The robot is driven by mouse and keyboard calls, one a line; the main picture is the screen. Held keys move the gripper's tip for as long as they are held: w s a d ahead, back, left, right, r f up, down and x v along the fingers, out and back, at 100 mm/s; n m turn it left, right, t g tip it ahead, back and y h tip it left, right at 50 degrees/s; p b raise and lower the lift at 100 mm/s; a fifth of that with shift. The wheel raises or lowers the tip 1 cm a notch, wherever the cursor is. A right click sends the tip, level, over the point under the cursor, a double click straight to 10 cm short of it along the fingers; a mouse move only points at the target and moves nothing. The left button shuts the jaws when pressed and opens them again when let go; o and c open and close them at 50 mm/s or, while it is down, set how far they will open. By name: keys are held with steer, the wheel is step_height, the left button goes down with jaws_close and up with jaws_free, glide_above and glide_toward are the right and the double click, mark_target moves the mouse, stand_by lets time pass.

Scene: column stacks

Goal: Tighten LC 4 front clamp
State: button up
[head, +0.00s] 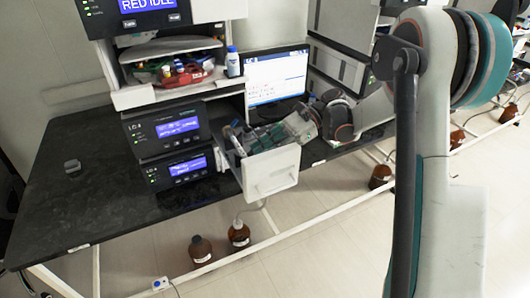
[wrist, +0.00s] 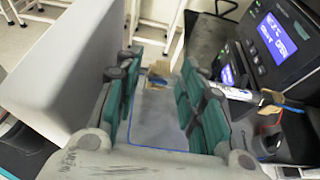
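My gripper (head: 236,138) is beside the stack's modules, just behind a white open front panel (head: 271,172). In the wrist view its two teal-padded fingers (wrist: 158,90) are wide apart, with nothing held between them. A small tan piece (wrist: 157,72) shows in the gap beyond a grey-blue surface; I cannot tell what it is. The white panel (wrist: 78,62) is close on the left of the fingers. A black module with a lit screen (wrist: 277,42) is on the right. A pale rod with a blue end (wrist: 272,97) lies beside the right finger. I cannot make out the front clamp for sure.
Two black modules with blue screens (head: 178,127) (head: 188,167) are stacked left of the gripper. A tray of bottles (head: 180,72) sits above them, and a monitor (head: 277,75) stands behind. A small dark object (head: 72,167) lies on the otherwise clear left bench. Brown bottles (head: 201,250) stand on the floor.

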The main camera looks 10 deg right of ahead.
step_height(320, 180, up, 9)
stand_by(0.4)
steer(key=shift+r, duration=0.1)
